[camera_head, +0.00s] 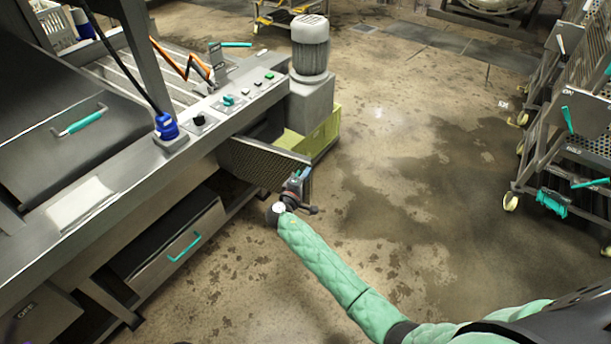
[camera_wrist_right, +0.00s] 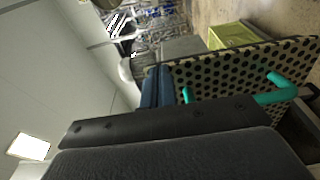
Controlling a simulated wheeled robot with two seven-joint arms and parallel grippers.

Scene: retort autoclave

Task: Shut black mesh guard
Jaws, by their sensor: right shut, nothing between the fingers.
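The black mesh guard (camera_head: 260,162) stands swung out from the machine's front, below the control panel, with its free end over the floor. It also fills the right of the right wrist view (camera_wrist_right: 225,68), where its perforated face and teal handle (camera_wrist_right: 275,90) show. My right gripper (camera_head: 298,179) is at the guard's free end, in front of it. Its fingers (camera_wrist_right: 157,88) are shut and empty, beside the mesh and left of the handle. I cannot tell whether they touch the guard. My left gripper is not in view.
The steel machine (camera_head: 130,165) with a teal-handled drawer (camera_head: 180,240) fills the left. A grey motor (camera_head: 310,48) and a yellow-green bin (camera_head: 318,135) stand behind the guard. Wheeled racks (camera_head: 570,130) stand at the right. The wet floor between is clear.

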